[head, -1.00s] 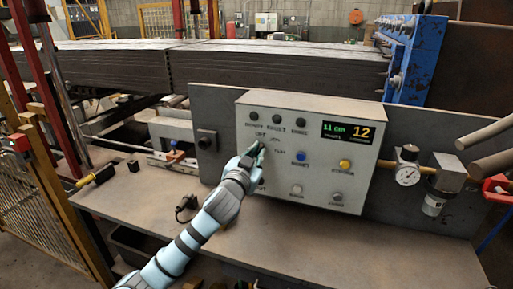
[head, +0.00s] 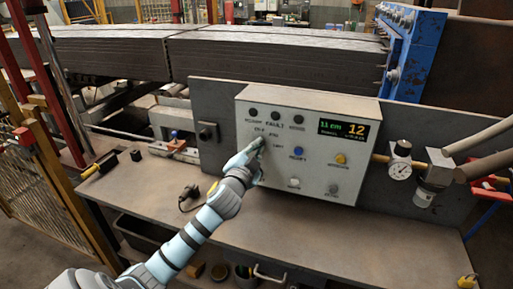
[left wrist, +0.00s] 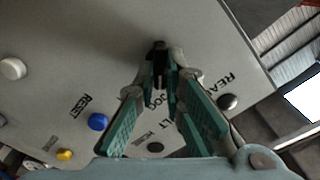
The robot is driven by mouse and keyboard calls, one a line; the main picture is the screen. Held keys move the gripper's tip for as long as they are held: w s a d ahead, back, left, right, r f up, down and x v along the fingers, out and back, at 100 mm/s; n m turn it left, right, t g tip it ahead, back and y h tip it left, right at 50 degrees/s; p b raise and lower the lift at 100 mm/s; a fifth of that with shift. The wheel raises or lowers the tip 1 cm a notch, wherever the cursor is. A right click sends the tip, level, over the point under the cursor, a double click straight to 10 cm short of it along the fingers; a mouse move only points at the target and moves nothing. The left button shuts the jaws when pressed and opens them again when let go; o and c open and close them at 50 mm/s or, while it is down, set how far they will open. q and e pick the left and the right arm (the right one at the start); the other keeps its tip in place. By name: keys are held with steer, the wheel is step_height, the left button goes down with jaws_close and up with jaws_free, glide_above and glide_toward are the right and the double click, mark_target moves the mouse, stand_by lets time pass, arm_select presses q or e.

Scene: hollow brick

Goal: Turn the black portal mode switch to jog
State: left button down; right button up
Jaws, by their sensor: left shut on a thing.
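The grey control box (head: 316,122) stands at the back of the bench and bears the mode switch. My left gripper (head: 259,147) reaches up to the left part of its front face and hides most of the switch in the head view. In the left wrist view the black switch knob (left wrist: 158,66) sits between the fingertips of my left gripper (left wrist: 162,80), which is shut on it. The labels around the knob are partly covered, and I cannot tell which position it points to. My right gripper is not in view.
A blue button (head: 297,152) and a yellow button (head: 340,159) are right of the gripper. A display (head: 344,130) reads 11 cm and 12. A pressure gauge (head: 399,170) stands to the right. The bench top (head: 300,225) in front is mostly clear.

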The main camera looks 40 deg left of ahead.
arm_select(q)
steer(key=c, duration=1.7)
jaws_free()
steer(key=v, duration=1.2)
steer(key=shift+f, duration=0.1)
